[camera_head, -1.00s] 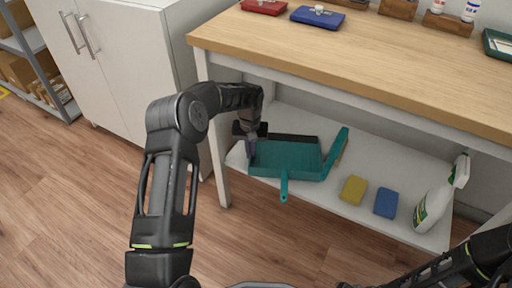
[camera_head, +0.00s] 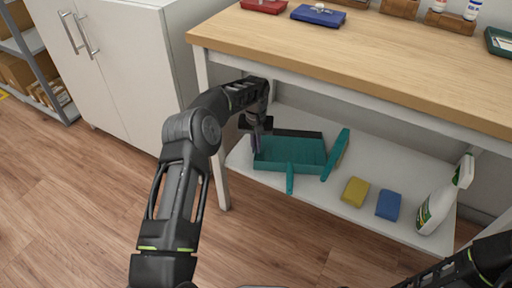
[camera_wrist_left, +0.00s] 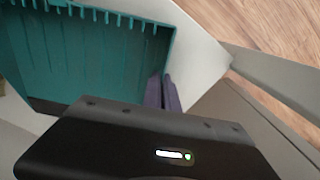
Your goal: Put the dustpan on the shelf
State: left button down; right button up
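The teal dustpan (camera_head: 290,153) with a dark front lip is over the white lower shelf (camera_head: 330,205) under the wooden counter, its handle pointing to the front edge. I cannot tell for sure whether it rests fully on the shelf. My left gripper (camera_head: 256,146) is at its left side, fingers pointing down. In the left wrist view the purple fingers (camera_wrist_left: 163,93) are close together at the side wall of the dustpan (camera_wrist_left: 90,50), one on each side, and look shut on it. My right gripper is not in view; only part of that arm shows at lower right.
A teal brush (camera_head: 337,154) lies close to the right of the dustpan. A yellow sponge (camera_head: 355,192), a blue sponge (camera_head: 389,205) and a white spray bottle (camera_head: 440,205) are farther right on the shelf. The table leg (camera_head: 216,160) stands left of my gripper.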

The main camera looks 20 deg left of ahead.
pick_arm(q)
jog(key=c, duration=1.7)
grip_release()
jog(key=shift+r, duration=0.15)
notch_tip(320, 180, up, 7)
jog(key=p, duration=0.3)
jog(key=shift+r, duration=0.2)
jog(key=shift+f, duration=0.1)
